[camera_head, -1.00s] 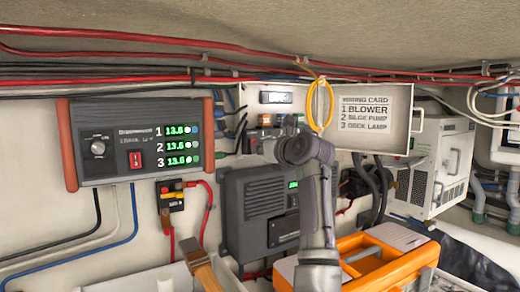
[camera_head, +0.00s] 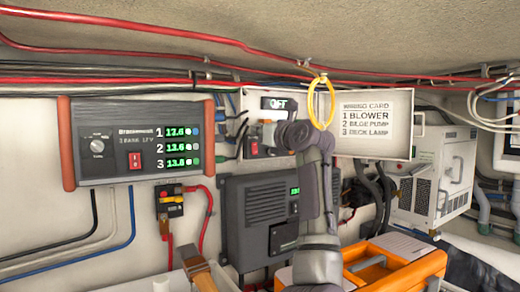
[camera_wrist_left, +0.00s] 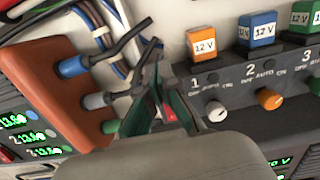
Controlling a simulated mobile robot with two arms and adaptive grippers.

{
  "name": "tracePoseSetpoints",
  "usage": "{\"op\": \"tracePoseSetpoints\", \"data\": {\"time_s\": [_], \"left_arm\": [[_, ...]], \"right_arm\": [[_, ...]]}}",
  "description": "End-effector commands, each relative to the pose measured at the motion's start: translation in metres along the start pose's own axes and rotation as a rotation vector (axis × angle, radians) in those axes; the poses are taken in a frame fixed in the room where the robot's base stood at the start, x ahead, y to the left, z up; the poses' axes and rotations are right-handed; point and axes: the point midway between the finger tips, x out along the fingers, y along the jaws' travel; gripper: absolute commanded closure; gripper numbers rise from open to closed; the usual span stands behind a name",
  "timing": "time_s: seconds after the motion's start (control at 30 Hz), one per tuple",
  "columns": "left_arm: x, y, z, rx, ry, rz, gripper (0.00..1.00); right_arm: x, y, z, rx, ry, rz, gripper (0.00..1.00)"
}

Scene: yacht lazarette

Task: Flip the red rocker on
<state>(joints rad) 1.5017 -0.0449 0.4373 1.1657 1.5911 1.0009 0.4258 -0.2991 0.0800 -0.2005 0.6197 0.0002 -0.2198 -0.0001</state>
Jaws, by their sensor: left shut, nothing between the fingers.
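My left gripper (camera_head: 268,138) reaches up from the bottom middle to a wall panel with a display (camera_head: 278,103) reading OFF. Its fingers are shut and empty. A red rocker (camera_head: 254,147) shows just left of the gripper on that panel. In the left wrist view the closed fingers (camera_wrist_left: 164,92) point at the panel, and a bit of red (camera_wrist_left: 169,112) shows between and behind them; whether they touch it I cannot tell. Another red rocker (camera_head: 135,160) sits on the grey battery monitor (camera_head: 115,135) at left. My right gripper is not in view.
A yellow ring (camera_head: 321,103) hangs beside the wiring card (camera_head: 376,118). White (camera_wrist_left: 216,111) and orange (camera_wrist_left: 270,99) knobs sit close right of the fingers. A dark charger box (camera_head: 262,215) is below, an orange toolbox (camera_head: 400,268) lower right. Red cables (camera_head: 150,40) run overhead.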

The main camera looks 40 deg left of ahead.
Motion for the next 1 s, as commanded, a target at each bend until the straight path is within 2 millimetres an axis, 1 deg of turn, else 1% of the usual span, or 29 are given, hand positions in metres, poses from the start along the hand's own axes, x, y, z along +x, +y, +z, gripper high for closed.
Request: {"op": "tracePoseSetpoints", "data": {"time_s": [0.03, 0.1, 0.2, 0.37, 0.6, 0.67, 0.77, 0.9, 1.0], "left_arm": [[0.000, 0.000, 0.010, -0.002, 0.000, -0.001, 1.00], [0.000, 0.000, 0.021, -0.001, 0.000, 0.000, 1.00], [0.000, 0.000, 0.030, 0.000, 0.001, 0.000, 1.00], [0.000, -0.001, 0.036, 0.001, 0.002, 0.000, 1.00], [0.000, -0.001, 0.036, 0.002, 0.002, 0.000, 1.00], [-0.004, -0.002, 0.034, 0.002, 0.004, 0.000, 1.00], [-0.029, -0.007, 0.024, 0.006, 0.022, 0.000, 1.00], [-0.088, -0.009, -0.003, 0.007, 0.090, 0.002, 1.00], [-0.122, -0.006, -0.020, 0.004, 0.141, 0.000, 1.00]], "right_arm": [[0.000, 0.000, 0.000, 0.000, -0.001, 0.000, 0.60], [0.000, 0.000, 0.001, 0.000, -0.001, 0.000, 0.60], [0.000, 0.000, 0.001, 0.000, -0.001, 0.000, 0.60], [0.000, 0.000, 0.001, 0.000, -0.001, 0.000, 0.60], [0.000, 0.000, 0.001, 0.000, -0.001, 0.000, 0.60], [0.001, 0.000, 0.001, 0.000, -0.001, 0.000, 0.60], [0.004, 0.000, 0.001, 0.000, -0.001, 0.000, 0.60], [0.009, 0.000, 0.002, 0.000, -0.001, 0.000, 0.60], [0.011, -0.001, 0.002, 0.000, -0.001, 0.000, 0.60]]}}
